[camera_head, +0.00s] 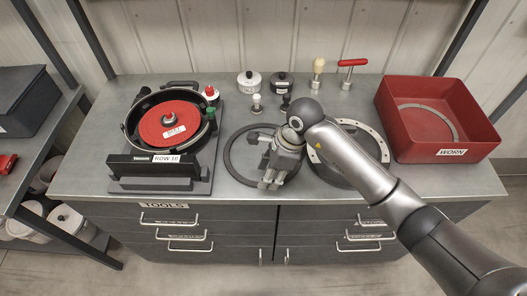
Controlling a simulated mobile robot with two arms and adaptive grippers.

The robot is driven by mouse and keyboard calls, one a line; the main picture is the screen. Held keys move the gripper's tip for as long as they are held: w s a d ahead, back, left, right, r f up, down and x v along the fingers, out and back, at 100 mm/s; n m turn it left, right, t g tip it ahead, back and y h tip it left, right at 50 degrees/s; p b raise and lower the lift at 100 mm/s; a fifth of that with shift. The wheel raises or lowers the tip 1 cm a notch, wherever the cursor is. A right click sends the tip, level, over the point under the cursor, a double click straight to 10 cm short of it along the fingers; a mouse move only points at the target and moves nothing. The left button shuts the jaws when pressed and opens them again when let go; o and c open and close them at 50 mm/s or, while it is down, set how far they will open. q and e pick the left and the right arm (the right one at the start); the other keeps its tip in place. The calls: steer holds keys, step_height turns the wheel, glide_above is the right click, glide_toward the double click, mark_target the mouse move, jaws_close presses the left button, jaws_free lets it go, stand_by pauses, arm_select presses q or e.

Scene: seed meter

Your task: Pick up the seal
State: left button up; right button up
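A dark flat ring (232,164) lies on the steel bench top near the middle. A second, paler ring with small dark marks (379,140) lies to its right, partly behind my arm. A grey ring (452,122) lies in the red bin marked WORN. I cannot tell from looks alone which ring is the seal. My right gripper (269,180) points down over the right part of the dark ring and hides some of it. Whether its fingers touch the ring, or hold anything, cannot be made out. My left gripper is out of view.
A black seed meter housing (156,170) with a red disc (168,123) and ROW 10 label stands at left. Pots, small knobs and a red T-handle (352,63) line the back. The red WORN bin (393,129) is at right. Bench front is mostly clear.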

steer(key=shift+p+x, duration=0.4)
steer(key=shift+x, duration=1.15)
steer(key=shift+a, duration=0.15)
steer(key=shift+w, duration=0.1)
jaws_close()
steer(key=shift+r, duration=0.1)
